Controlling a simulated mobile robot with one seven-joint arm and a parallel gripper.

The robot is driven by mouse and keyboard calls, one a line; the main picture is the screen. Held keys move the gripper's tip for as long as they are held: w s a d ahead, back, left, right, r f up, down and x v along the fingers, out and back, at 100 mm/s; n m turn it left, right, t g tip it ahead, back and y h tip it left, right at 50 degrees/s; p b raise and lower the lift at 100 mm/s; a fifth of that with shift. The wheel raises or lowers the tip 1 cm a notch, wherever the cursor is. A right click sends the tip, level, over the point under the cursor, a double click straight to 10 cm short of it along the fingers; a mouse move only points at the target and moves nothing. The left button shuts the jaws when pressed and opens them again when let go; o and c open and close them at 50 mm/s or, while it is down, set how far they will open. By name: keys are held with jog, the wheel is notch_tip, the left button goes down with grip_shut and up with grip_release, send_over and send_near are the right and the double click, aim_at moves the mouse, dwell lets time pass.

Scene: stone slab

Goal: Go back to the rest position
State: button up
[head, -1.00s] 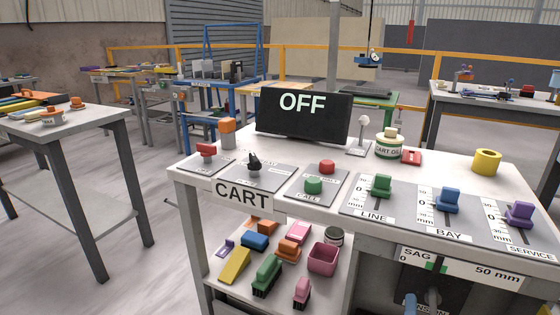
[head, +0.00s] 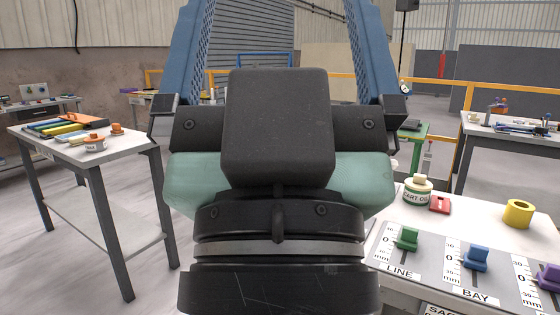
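My gripper (head: 290,20) stands large in the middle of the head view, close to the camera, with its dark palm facing me. Its two blue perforated fingers point upward and are wide apart, and nothing shows between them. The fingertips run to the top edge of the picture, so their very ends cannot be made out. My gripper and wrist hide the left part of the cart (head: 440,212), including the screen, the CART label and the switches there.
On the cart are a green LINE slider (head: 406,239), a blue BAY slider (head: 477,259), a purple SERVICE slider (head: 549,277), a tin (head: 417,192), a red block (head: 440,204) and a yellow ring (head: 518,213).

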notch_tip(320, 180, up, 25)
jog(key=p, duration=2.2)
jog(key=shift+p, duration=0.3)
jog(key=shift+f, duration=0.15)
